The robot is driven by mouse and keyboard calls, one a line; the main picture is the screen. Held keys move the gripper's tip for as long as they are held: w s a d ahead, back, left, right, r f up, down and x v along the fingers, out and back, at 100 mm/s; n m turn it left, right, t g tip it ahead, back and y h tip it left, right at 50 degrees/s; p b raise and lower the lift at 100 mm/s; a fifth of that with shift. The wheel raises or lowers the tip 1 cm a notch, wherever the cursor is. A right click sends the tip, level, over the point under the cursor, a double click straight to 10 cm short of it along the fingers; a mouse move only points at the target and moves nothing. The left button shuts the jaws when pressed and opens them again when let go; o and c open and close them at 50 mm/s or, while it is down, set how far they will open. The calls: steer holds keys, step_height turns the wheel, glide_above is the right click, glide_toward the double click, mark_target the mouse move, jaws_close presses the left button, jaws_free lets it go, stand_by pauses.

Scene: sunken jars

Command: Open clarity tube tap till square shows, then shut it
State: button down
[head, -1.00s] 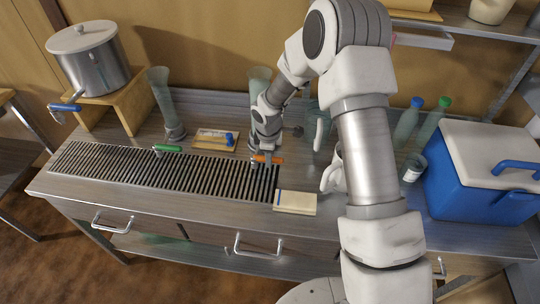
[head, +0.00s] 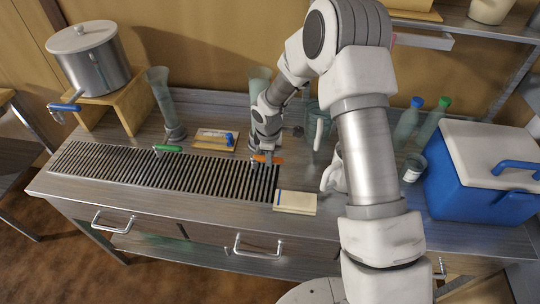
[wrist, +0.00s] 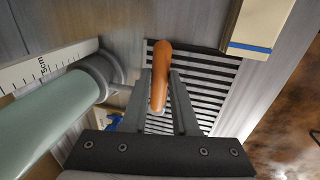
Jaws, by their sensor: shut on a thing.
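The clarity tube at my gripper holds cloudy green liquid; its upper part (head: 260,80) shows behind my arm in the head view, and it lies large at the left of the wrist view (wrist: 45,120). Its orange tap handle (head: 268,159) is at the tube's foot, over the grate. My gripper (head: 265,149) is shut on this handle, which lies between the two fingers in the wrist view (wrist: 161,78). No square shows in either view. A second clarity tube (head: 163,100) with a green tap handle (head: 168,148) stands to the left.
The slatted grate (head: 110,167) runs along the counter's front. A pale block (head: 295,202) lies right of the grate and a small board (head: 214,139) between the tubes. A steel pot (head: 90,65) stands left; jugs, bottles (head: 432,118) and a blue cooler (head: 470,185) stand right.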

steer(key=shift+s+f+b, duration=0.1)
steer(key=shift+b, duration=0.25)
stand_by(0.4)
steer(key=m+b, duration=0.1)
steer(key=s+m+b, duration=0.1)
steer(key=shift+a+f+m, duration=0.1)
steer(key=shift+a+m, duration=0.2)
steer(key=shift+s+a+m+g+h+b, duration=0.15)
steer(key=shift+s+a+m+h+b, duration=0.15)
steer(key=shift+m+b, duration=0.55)
steer(key=shift+s+a+m+g+h+b, duration=0.15)
steer(key=shift+s+m+h+b, duration=0.1)
steer(key=shift+m+b, duration=0.55)
steer(key=shift+r+m, duration=0.2)
steer(key=shift+m, duration=0.05)
steer(key=c, duration=0.7)
jaws_free()
steer(key=shift+r, duration=0.1)
steer(key=s+r, duration=0.1)
steer(key=r, duration=0.4)
steer(key=a+r+p, duration=0.1)
steer(key=r, duration=0.5)
steer(key=s+a+r, duration=0.1)
steer(key=r, duration=0.5)
steer(key=shift+s+a, duration=0.2)
steer(key=shift+s, duration=0.1)
